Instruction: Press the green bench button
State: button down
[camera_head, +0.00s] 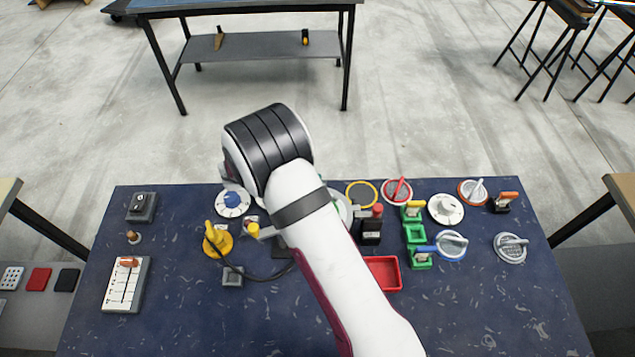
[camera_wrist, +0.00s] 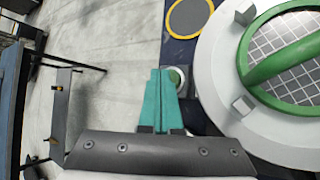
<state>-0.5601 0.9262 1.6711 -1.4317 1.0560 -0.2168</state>
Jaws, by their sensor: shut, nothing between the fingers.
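In the wrist view, a small round green button (camera_wrist: 175,77) in a pale housing sits on the dark blue bench. It shows just right of the tips of my gripper (camera_wrist: 160,72), whose teal fingers are together with nothing between them. The fingers cover the button's left part. I cannot tell the height of the fingertips above it or whether they touch. In the head view my arm hides the fingers and the button.
A large white dial with a green handle (camera_wrist: 285,70) stands close right of the fingers. A yellow-rimmed disc (camera_head: 361,194) lies near the bench's far edge. Knobs, a red tray (camera_head: 384,273), green holders (camera_head: 415,235) and a yellow knob (camera_head: 217,240) crowd the bench (camera_head: 180,300).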

dwell(0.4)
jog(key=shift+f, duration=0.45)
jog(key=shift+r, duration=3.5)
